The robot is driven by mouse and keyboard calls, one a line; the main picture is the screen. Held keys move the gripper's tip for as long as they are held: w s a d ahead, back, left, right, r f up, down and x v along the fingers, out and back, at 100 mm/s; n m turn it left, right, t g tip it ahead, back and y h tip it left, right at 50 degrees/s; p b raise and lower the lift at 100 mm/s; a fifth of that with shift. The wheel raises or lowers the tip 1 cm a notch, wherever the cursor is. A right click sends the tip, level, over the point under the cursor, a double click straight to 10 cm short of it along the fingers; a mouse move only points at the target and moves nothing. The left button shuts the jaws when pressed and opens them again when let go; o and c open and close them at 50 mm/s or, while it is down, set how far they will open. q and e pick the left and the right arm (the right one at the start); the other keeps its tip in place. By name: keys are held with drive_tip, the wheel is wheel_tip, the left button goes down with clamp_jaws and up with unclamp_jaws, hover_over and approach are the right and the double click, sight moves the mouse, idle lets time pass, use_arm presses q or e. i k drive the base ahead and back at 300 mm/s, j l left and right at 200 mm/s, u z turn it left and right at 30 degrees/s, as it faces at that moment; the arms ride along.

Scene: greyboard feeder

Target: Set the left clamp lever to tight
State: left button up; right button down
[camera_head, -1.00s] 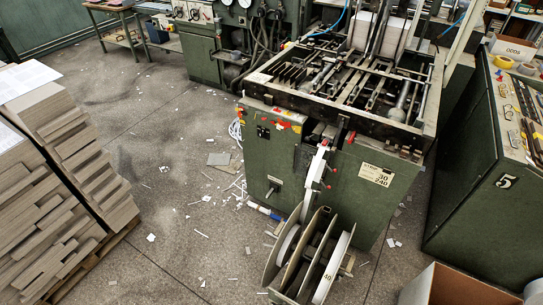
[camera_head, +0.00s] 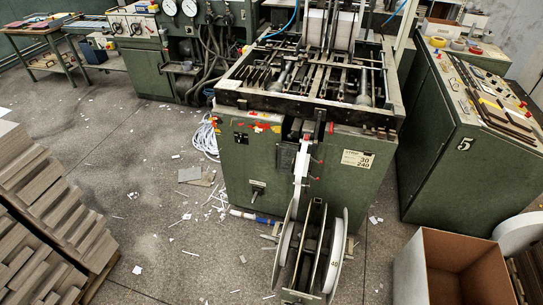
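The green feeder machine (camera_head: 238,168) stands in the middle of the head view. A small handle (camera_head: 257,189) sits on a dark plate low on its front left. Small red-tipped parts (camera_head: 331,127) show near the white strip at its front. I cannot tell which part is the left clamp lever, or its setting. Neither of my grippers is in view.
A reel unit (camera_head: 310,255) stands before the machine. Greyboard stacks (camera_head: 50,215) are at left. An open cardboard box (camera_head: 450,270) and a green console marked 5 (camera_head: 440,170) are at right. Paper scraps litter the open floor (camera_head: 130,190) left of the machine.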

sight(275, 249)
drive_tip(key=k+l+u, duration=0.15)
drive_tip(key=l, duration=0.25)
drive_tip(key=k+l+u, duration=0.3)
drive_tip(key=k+l, duration=0.2)
drive_tip(key=l, duration=0.2)
drive_tip(key=i+j+z, duration=0.25)
drive_tip(key=i+j, duration=0.3)
drive_tip(key=i+j+z, duration=0.15)
drive_tip(key=i+j, duration=0.15)
drive_tip(key=i+j+z, duration=0.1)
drive_tip(key=i+j, duration=0.15)
drive_tip(key=i+j+z, duration=0.15)
drive_tip(key=j, duration=0.25)
drive_tip(key=i+j+z, duration=0.15)
drive_tip(key=i+j, duration=0.2)
drive_tip(key=i+j+z, duration=0.1)
drive_tip(key=j, duration=0.35)
drive_tip(key=i+j+z, duration=0.15)
drive_tip(key=i+j, duration=0.15)
drive_tip(key=j, duration=0.15)
